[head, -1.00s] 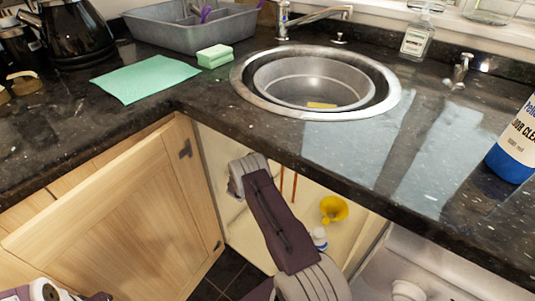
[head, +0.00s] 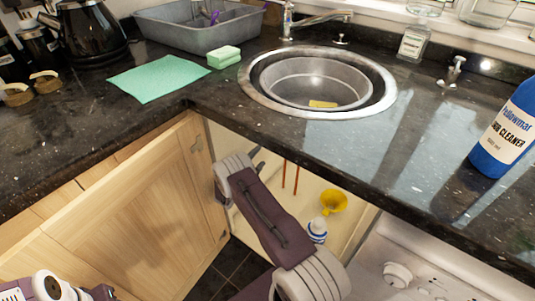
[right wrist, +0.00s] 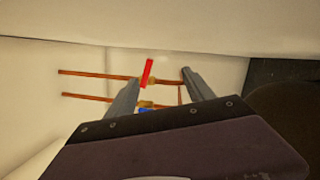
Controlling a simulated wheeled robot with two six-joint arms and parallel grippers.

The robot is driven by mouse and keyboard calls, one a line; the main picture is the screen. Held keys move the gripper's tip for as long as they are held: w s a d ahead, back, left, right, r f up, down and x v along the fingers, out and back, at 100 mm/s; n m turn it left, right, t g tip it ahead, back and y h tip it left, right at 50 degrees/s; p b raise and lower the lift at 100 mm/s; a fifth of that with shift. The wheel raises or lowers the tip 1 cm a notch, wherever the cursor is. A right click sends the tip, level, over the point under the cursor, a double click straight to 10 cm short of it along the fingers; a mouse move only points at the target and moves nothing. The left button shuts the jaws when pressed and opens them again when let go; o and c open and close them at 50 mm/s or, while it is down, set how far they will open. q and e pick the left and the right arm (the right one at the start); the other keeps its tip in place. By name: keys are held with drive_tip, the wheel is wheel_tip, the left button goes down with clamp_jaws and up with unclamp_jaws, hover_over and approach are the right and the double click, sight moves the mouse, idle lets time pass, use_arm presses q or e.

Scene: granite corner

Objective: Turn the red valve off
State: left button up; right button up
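The red valve handle (right wrist: 147,72) shows in the right wrist view as a short bar on the upper copper pipe (right wrist: 100,75), lying crosswise to it. My right gripper (right wrist: 161,78) is open. The handle shows between its fingers, close to the left fingertip; whether they touch I cannot tell. In the head view my right gripper (head: 257,154) reaches into the open cabinet under the sink, and the valve is hidden there. My left gripper is out of view; part of my left arm shows at lower left.
The wooden cabinet door (head: 130,215) stands open at the left. The granite counter (head: 230,120) overhangs the opening. A yellow funnel (head: 334,202) and a white-and-blue bottle (head: 317,230) stand in the cabinet, right of my arm. A blue cleaner bottle (head: 507,135) stands on the counter.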

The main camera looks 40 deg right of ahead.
drive_tip(key=o, duration=0.4)
drive_tip(key=m, duration=0.2)
drive_tip(key=s+f+m, duration=0.1)
drive_tip(key=m, duration=0.1)
drive_tip(key=f+m+g, duration=0.1)
drive_tip(key=m, duration=0.1)
drive_tip(key=shift+s+f+y, duration=0.1)
drive_tip(key=shift+s+y, duration=0.1)
drive_tip(key=shift+y, duration=0.1)
drive_tip(key=d+m+b, duration=0.1)
drive_tip(key=m+b, duration=0.4)
drive_tip(key=m, duration=0.1)
drive_tip(key=d+r+m+g+b, duration=0.1)
drive_tip(key=m+b, duration=0.4)
drive_tip(key=m, duration=0.1)
drive_tip(key=d+m+y+b, duration=0.1)
drive_tip(key=m+b, duration=0.5)
drive_tip(key=m, duration=0.1)
drive_tip(key=shift+w+r+g, duration=0.25)
drive_tip(key=shift+w+g, duration=0.05)
drive_tip(key=shift+g, duration=0.1)
drive_tip(key=b+x, duration=0.5)
drive_tip(key=x, duration=0.4)
